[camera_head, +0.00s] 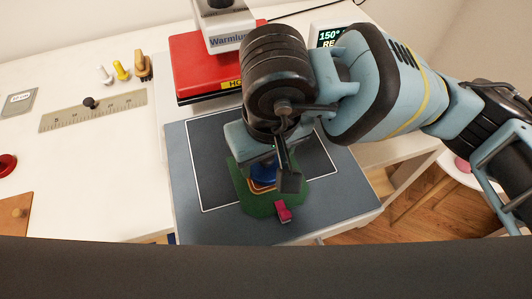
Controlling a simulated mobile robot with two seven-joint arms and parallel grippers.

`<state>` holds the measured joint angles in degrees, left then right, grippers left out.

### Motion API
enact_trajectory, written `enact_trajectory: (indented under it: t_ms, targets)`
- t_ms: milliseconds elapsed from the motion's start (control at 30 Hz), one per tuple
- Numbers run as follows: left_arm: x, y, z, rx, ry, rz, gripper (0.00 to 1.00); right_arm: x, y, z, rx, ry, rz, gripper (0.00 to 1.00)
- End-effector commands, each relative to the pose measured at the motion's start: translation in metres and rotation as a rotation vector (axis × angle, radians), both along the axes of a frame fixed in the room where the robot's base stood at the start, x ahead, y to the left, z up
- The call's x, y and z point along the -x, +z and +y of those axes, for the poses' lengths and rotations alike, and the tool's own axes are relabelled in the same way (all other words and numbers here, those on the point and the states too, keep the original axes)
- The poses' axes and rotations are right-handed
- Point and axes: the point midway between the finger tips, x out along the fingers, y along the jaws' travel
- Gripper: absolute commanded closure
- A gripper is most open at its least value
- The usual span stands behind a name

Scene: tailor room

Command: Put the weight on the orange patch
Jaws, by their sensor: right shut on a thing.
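My right gripper (272,172) reaches down from the right over the grey pad, with its fingers pointing down. It is shut on a blue thing (263,175), largely hidden behind the fingers; it may be the weight, but I cannot tell for sure. Just below it, an orange-edged shape (259,187), apparently the orange patch, shows on a green piece (257,208). I cannot tell whether the blue thing touches the patch. A small pinkish-red piece (283,211) sits at the green piece's front edge. My left gripper is not in view.
The grey pad (195,222) has a white square outline. A red press (198,62) stands behind it, with a display (328,36) to the right. On the white table at left are a ruler (118,106), several small pegs or spools (121,70) and a red knob (6,164).

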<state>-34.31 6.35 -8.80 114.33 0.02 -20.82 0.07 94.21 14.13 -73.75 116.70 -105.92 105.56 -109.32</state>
Motion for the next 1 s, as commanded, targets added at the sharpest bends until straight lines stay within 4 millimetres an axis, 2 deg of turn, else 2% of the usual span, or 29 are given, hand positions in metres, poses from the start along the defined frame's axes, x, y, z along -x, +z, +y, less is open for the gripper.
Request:
enact_trajectory:
  t_ms: [267,300,467,767,867,1000]
  targets:
    - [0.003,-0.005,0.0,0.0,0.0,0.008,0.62,0.0,-0.004,0.0,0.0,0.0,0.001,0.78]
    - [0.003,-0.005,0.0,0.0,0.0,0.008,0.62,0.0,-0.004,0.0,0.0,0.0,0.002,0.4]
    - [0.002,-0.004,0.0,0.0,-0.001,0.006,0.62,0.0,-0.003,0.0,0.0,0.0,0.001,0.21]
    - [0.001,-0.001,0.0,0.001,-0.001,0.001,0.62,0.0,-0.002,0.0,0.0,0.0,0.0,0.21]
    - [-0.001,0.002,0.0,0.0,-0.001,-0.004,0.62,0.0,0.005,0.0,-0.001,0.001,-0.003,0.21]
    - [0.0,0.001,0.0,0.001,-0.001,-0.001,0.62,0.002,0.025,-0.001,-0.002,0.002,-0.004,0.21]
